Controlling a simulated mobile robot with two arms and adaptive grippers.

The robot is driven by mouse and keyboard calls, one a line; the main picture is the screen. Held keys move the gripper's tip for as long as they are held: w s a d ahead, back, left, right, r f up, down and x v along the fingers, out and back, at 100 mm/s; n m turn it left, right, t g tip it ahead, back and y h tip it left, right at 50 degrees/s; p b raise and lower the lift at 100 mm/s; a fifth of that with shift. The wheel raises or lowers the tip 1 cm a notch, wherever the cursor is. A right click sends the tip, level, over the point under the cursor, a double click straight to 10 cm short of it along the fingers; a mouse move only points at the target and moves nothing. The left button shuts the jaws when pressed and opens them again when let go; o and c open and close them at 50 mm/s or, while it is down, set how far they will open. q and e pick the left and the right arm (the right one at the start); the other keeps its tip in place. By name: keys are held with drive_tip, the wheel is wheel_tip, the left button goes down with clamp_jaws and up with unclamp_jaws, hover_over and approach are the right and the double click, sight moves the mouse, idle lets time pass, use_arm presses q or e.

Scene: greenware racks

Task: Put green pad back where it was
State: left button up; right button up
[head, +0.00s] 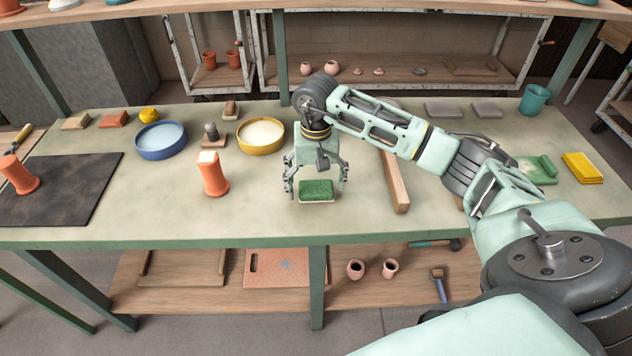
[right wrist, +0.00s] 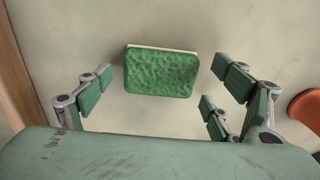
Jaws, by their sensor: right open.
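The green pad (head: 316,190) lies on the green worktable near its front edge, textured green on top with a pale layer showing along one side. In the right wrist view the pad (right wrist: 161,73) lies flat, just ahead of the fingers. My right gripper (head: 317,188) is above the pad, pointing down, with its fingers spread on either side. In the right wrist view the fingers of the right gripper (right wrist: 165,95) stand wide apart, and none visibly touches the pad. My left gripper is not in view.
An orange cup (head: 213,176) stands left of the pad, and a wooden bar (head: 395,180) lies to its right. Behind are a yellow-rimmed bowl (head: 261,137) and a blue bowl (head: 161,141). A dark mat (head: 75,180) lies at left; yellow sponges (head: 582,168) lie at far right.

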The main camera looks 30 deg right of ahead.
sight(316, 186)
drive_tip(key=shift+w+r+b, duration=0.1)
drive_tip(key=shift+r+b, duration=0.2)
drive_tip(key=shift+r, duration=0.2)
wheel_tip(316, 186, up, 11)
drive_tip(key=b, duration=0.2)
